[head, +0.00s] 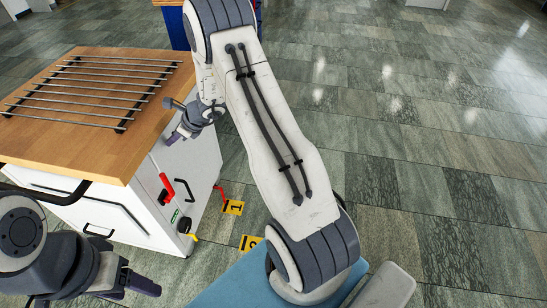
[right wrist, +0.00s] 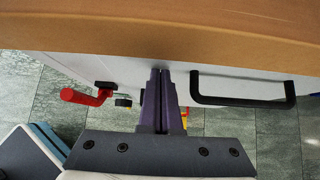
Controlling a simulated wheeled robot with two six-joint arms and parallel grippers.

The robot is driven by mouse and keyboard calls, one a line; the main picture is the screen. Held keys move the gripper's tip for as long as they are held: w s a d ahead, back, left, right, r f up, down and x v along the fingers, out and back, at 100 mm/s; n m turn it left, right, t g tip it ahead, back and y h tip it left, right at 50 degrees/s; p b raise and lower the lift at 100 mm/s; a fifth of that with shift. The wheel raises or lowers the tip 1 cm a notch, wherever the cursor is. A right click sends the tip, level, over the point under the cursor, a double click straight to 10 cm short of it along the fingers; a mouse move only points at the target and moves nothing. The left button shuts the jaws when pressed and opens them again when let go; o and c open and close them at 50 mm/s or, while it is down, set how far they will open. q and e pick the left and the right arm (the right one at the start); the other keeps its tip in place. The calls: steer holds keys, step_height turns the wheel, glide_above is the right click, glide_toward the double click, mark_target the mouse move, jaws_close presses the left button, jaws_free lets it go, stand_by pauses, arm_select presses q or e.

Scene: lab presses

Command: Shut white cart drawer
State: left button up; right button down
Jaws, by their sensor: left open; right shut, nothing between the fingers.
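The white cart (head: 140,205) stands at the left in the head view, under a wooden top. Its right-hand face carries a black handle (head: 183,190), which also shows in the right wrist view (right wrist: 243,101). I cannot tell how far any drawer stands out. My right gripper (head: 173,139) is shut and empty at this face, just below the top's edge. In the right wrist view its closed fingers (right wrist: 157,80) point at the white panel, left of the black handle; contact is unclear. My left gripper (head: 142,287) is open and empty, low in front of the cart.
A metal rack (head: 95,88) lies on the wooden top (head: 120,155). A red lever (head: 166,187) sits beside the black handle, also in the right wrist view (right wrist: 85,97). Yellow number markers (head: 233,207) lie on the floor. The tiled floor at right is clear.

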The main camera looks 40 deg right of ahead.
steer(key=shift+w+a, duration=0.3)
steer(key=shift+w, duration=0.1)
steer(key=shift+r, duration=0.1)
